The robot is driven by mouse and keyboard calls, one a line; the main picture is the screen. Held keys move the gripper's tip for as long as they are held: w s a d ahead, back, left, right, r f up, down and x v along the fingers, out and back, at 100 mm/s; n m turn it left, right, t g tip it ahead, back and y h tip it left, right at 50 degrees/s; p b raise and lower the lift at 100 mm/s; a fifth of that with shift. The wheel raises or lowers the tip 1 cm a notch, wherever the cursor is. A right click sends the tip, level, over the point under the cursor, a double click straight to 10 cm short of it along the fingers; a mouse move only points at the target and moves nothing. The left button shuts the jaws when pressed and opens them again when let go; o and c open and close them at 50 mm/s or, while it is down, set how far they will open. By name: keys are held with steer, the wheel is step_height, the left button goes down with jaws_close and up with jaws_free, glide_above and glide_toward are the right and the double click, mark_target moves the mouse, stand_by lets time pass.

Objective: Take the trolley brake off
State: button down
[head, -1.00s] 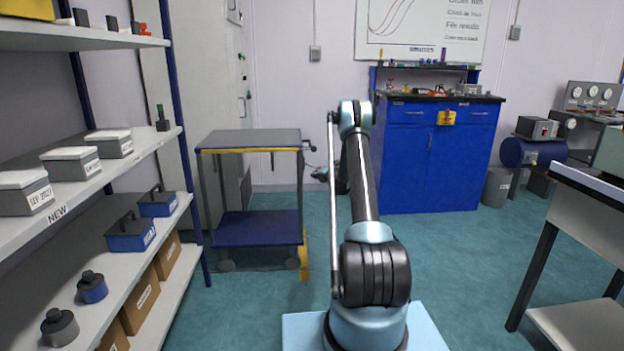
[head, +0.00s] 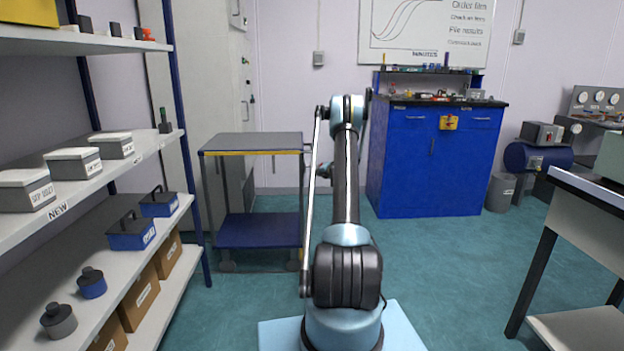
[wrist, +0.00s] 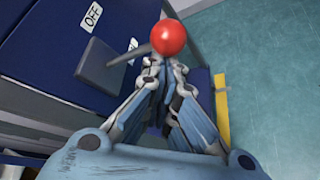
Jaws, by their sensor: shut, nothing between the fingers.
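The trolley (head: 258,142) stands left of my arm in the head view, with a grey top, a yellow front edge strip and a blue lower shelf (head: 258,230). In the wrist view, a grey lever with a red ball knob (wrist: 168,37) reaches right from a grey block (wrist: 100,66) on a dark blue surface. A white label reading OFF (wrist: 92,16) is beside it; a second label (wrist: 133,44) is partly hidden. My gripper (wrist: 172,66) is shut and empty, its fingertips close to the knob; contact cannot be told. The head view shows it small (head: 324,171), partly behind my arm.
Shelving (head: 150,150) with boxes stands at the left. A blue cabinet (head: 430,165) is at the back, and a bench (head: 590,205) at the right. A yellow strip (wrist: 221,108) shows near my gripper.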

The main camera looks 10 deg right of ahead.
steer(key=shift+r, duration=1.45)
